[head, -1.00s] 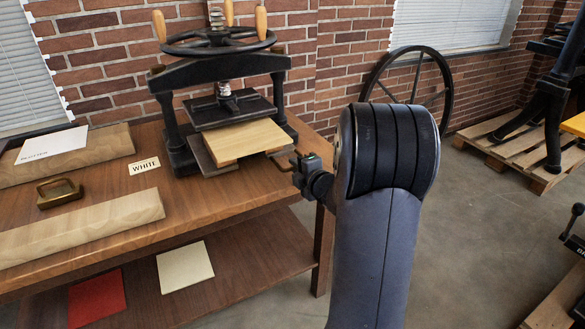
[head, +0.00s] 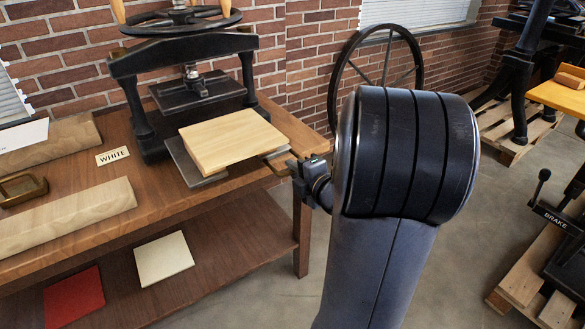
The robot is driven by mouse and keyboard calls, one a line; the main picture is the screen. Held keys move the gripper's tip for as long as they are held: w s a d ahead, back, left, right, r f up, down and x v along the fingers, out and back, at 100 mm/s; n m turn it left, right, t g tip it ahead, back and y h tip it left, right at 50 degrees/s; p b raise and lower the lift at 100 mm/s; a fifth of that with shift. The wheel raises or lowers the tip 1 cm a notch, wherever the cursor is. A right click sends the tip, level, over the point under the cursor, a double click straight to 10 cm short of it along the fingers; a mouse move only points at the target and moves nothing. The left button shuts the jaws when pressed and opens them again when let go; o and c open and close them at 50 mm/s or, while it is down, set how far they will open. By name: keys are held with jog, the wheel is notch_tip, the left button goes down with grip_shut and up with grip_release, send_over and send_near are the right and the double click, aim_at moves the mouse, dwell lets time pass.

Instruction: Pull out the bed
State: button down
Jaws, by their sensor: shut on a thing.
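The bed (head: 186,164) is a dark grey plate at the foot of a black screw press (head: 198,90) on a wooden bench. It sticks out toward the front, with a pale wooden board (head: 228,138) lying on it. My gripper (head: 292,170) is at the bed's right front side, by a small grey part (head: 277,153) that shows past the board. It is shut on the bed there. The exact hold is small and partly hidden by my wrist and arm. The press's dark upper plate is raised above the board's rear part.
The bench (head: 70,240) also holds wooden beams, a brass frame (head: 20,190) and a WHITE label (head: 112,155). Red and cream sheets lie on its lower shelf. A large spoked wheel (head: 345,65) stands behind my arm. Pallets stand at right; grey floor is open between.

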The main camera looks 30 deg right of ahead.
jog(key=c, duration=1.6)
grip_release()
jog(key=shift+o, duration=0.2)
jog(key=p+v, duration=0.1)
jog(key=v, duration=0.9)
jog(key=shift+s+p, duration=0.35)
jog(key=shift+w, duration=0.15)
jog(key=b+x, duration=0.1)
jog(key=x, duration=1)
jog(key=shift+b, duration=0.35)
jog(key=shift+r, duration=0.1)
